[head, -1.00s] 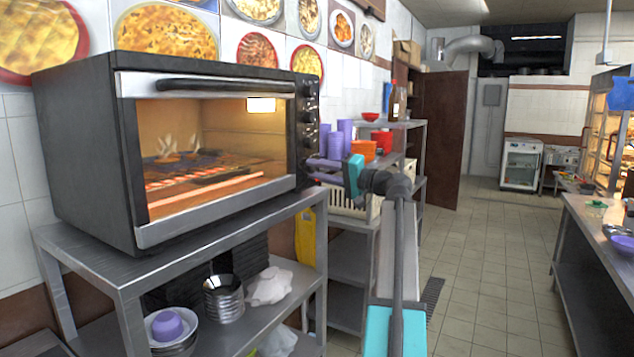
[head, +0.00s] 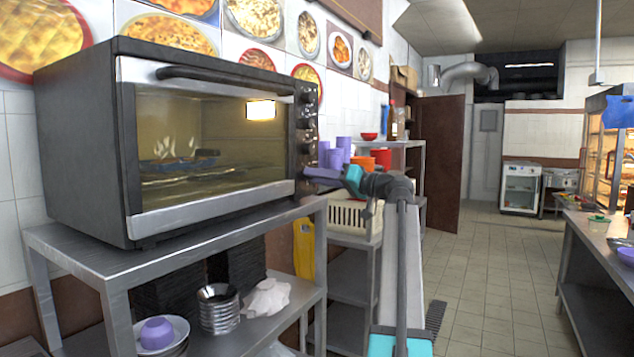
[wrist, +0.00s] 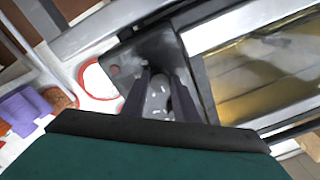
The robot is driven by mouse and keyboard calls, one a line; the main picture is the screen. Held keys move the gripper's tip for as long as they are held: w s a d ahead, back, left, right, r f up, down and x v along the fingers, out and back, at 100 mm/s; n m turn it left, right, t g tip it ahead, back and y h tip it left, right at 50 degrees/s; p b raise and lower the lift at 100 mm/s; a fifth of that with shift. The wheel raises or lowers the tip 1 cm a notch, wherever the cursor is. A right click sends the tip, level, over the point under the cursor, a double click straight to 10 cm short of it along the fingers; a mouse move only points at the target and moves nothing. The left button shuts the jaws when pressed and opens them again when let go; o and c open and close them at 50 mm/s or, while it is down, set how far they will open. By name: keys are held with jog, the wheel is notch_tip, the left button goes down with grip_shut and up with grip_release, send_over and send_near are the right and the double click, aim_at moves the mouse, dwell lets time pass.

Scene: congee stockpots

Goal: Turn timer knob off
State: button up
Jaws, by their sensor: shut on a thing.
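The oven (head: 85,150) is a dark countertop oven with a glass door on a metal shelf in the head view. Its control panel on the right edge carries a column of knobs. My gripper (head: 313,175) is at the bottom of that column, and its fingers hide the lowest knob there. In the wrist view, my gripper (wrist: 158,80) is shut around a grey knob (wrist: 158,98) with pale marks, one finger on each side. I cannot read its label or setting. The oven interior looks dim, with no red glow on the elements, while a lamp patch (head: 261,110) shows on the glass.
Purple cups (head: 343,145) and an orange container (head: 382,158) stand on the shelf behind my gripper. A cream basket (head: 350,217) sits below. Metal bowls (head: 219,308) are under the oven. The tiled aisle (head: 480,270) at right is clear.

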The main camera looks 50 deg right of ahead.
dwell(0.3)
jog(key=o, duration=1.1)
jog(key=shift+s, duration=0.1)
jog(key=v, duration=1.3)
jog(key=shift+s+d+p, duration=0.15)
jog(key=shift+s+p, duration=0.15)
jog(key=shift+p, duration=0.1)
